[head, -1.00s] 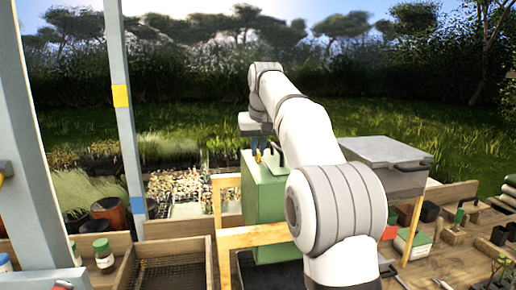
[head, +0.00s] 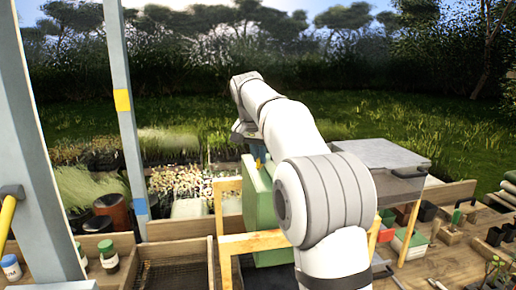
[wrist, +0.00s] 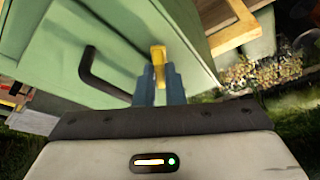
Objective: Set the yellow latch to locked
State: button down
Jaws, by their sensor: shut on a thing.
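The yellow latch (wrist: 158,55) sits on the edge of a green cabinet (wrist: 110,38). In the wrist view my gripper (wrist: 159,72) has its blue fingers shut on the latch's near end. In the head view my gripper (head: 254,144) is at the top of the green cabinet (head: 262,212), with a small bit of the yellow latch (head: 258,163) showing below it. My arm hides part of the cabinet. A black handle (wrist: 92,75) is on the cabinet face, left of the latch.
A wooden frame (head: 250,242) stands around the cabinet. A grey-lidded box (head: 380,153) is to the right. Wooden trays (head: 176,250) and jars (head: 108,254) are on the left, and a blue-grey post (head: 126,125) rises beside them.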

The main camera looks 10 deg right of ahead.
jog(key=m+p, duration=0.1)
jog(key=m, duration=0.1)
jog(key=m+g+h+p, duration=0.1)
jog(key=m, duration=0.2)
jog(key=shift+r+m+g, duration=0.1)
jog(key=shift+m+g, duration=0.2)
jog(key=m+g, duration=0.1)
jog(key=m, duration=0.1)
jog(key=m+g+h, duration=0.1)
jog(key=m, duration=0.2)
jog(key=shift+m, duration=0.3)
jog(key=c, duration=1.5)
grip_release()
